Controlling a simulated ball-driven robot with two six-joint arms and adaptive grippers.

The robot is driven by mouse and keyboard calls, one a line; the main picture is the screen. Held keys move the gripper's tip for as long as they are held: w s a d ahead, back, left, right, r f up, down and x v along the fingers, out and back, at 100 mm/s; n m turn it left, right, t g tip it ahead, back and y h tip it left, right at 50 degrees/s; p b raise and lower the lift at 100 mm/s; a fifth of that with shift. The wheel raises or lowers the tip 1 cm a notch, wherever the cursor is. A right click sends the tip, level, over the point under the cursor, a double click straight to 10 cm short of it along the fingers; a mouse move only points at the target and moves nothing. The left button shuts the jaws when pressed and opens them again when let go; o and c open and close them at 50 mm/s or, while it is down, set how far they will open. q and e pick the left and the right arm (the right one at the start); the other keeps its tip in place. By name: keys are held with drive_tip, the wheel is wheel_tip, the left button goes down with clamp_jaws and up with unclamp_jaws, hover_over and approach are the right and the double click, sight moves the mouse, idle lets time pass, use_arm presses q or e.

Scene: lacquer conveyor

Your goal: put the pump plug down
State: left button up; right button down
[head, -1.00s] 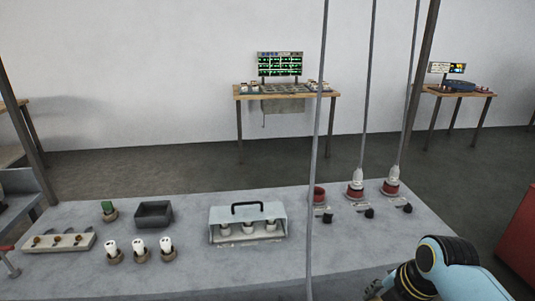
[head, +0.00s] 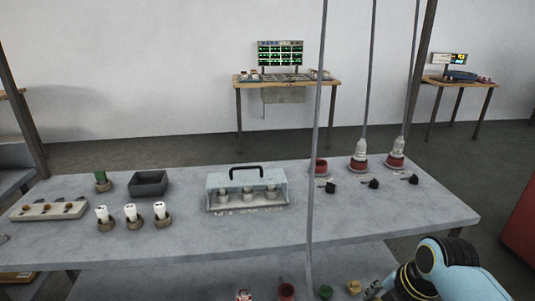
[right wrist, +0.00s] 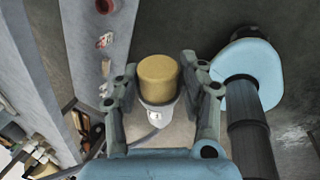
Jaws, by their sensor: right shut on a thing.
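My right gripper (right wrist: 158,82) is shut on the pump plug, seen in the right wrist view. The plug has a tan-yellow round end (right wrist: 158,79) facing the camera and a pale grey body (right wrist: 159,114) beyond it. A grey cord (head: 314,200) hangs down past the table's front. My left gripper is out of view.
An open red socket (head: 318,167) stands at the table's back right, beside two white plugs (head: 360,152) (head: 397,149) in red bases. The table's front right is clear.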

wheel_tip(320, 180, down, 13)
drive_tip(key=b, duration=1)
drive_tip(key=shift+s, duration=0.3)
